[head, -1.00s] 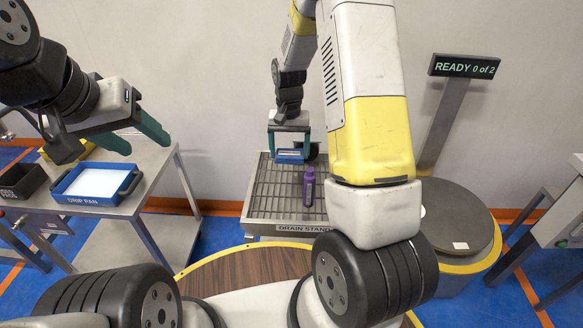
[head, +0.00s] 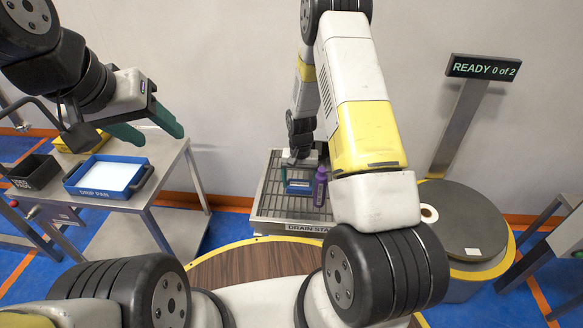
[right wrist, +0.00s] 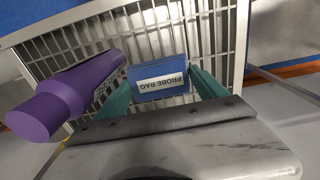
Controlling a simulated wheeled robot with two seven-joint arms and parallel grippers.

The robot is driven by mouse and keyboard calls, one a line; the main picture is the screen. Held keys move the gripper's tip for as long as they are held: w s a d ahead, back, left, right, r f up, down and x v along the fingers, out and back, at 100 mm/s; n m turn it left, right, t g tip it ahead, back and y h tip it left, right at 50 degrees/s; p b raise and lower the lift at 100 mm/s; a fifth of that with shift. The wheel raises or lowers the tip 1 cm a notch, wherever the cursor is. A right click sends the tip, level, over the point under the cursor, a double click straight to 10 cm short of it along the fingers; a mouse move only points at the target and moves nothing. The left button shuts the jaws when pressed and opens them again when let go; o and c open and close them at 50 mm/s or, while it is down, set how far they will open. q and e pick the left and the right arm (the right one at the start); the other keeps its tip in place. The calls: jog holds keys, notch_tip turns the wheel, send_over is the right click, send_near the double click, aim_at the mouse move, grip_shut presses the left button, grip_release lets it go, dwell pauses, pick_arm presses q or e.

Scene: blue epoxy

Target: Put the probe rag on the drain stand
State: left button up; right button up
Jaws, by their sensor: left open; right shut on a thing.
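The probe rag (right wrist: 158,78) is a blue block with a white label reading PROBE RAG. It is between the green fingers of my right gripper (right wrist: 163,88), which is shut on it. In the head view the rag (head: 298,187) is low over the grated drain stand (head: 268,205), left of a purple bottle (head: 320,187). I cannot tell whether it touches the grate. The bottle (right wrist: 75,95) stands close beside the gripper in the right wrist view. My left gripper (head: 155,128) is open and empty, above the side table at left.
The side table at left holds a blue drip pan (head: 108,177), a black bin (head: 36,172) and a yellow tray (head: 82,141). A round grey-topped stand (head: 455,220) is at right, below a sign (head: 484,68) reading READY 0 of 2. The grate's left side is clear.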

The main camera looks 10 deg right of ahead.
jog(key=shift+f, duration=1.4)
jog(key=shift+f, duration=0.1)
jog(key=o, duration=1.1)
jog(key=shift+o, duration=0.2)
